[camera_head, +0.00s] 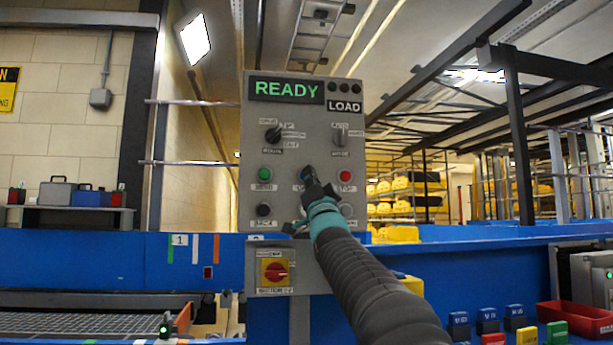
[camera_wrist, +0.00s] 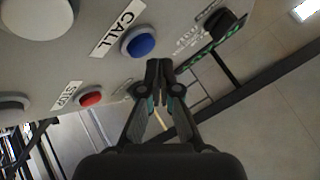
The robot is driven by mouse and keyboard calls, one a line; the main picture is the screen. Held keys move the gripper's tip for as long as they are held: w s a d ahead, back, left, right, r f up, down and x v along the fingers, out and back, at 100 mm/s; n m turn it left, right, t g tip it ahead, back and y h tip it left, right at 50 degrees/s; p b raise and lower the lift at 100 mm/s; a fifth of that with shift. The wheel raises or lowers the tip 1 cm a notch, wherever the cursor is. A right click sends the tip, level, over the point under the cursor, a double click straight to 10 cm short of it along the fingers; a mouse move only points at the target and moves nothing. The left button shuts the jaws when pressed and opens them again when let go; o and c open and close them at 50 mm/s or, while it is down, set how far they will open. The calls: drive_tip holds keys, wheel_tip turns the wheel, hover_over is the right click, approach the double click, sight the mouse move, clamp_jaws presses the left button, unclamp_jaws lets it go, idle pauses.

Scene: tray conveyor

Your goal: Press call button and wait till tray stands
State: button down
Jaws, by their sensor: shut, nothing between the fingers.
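The grey control panel (camera_head: 290,140) stands upright in front of me. Its display (camera_head: 286,89) reads READY in green, and a LOAD label (camera_head: 343,106) sits beside it. The blue call button (camera_wrist: 138,42) shows in the wrist view beside the CALL label (camera_wrist: 118,27). In the head view my gripper mostly covers that button. My gripper (camera_wrist: 158,66) is shut and empty, its tips close beside the blue button in the wrist view. I cannot tell whether they touch it. I cannot make out a tray for certain.
A red stop button (camera_head: 345,176) and a green button (camera_head: 265,174) flank the call button. A red rotary switch (camera_head: 275,271) is below. A mesh conveyor (camera_head: 80,326) lies at lower left. A red bin (camera_head: 575,319) and several coloured blocks lie at lower right.

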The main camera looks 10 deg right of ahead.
drive_tip(key=shift+w, duration=0.35)
drive_tip(key=shift+w+p, duration=0.5)
idle(0.8)
drive_tip(key=shift+s, duration=0.1)
drive_tip(key=shift+s+b, duration=0.8)
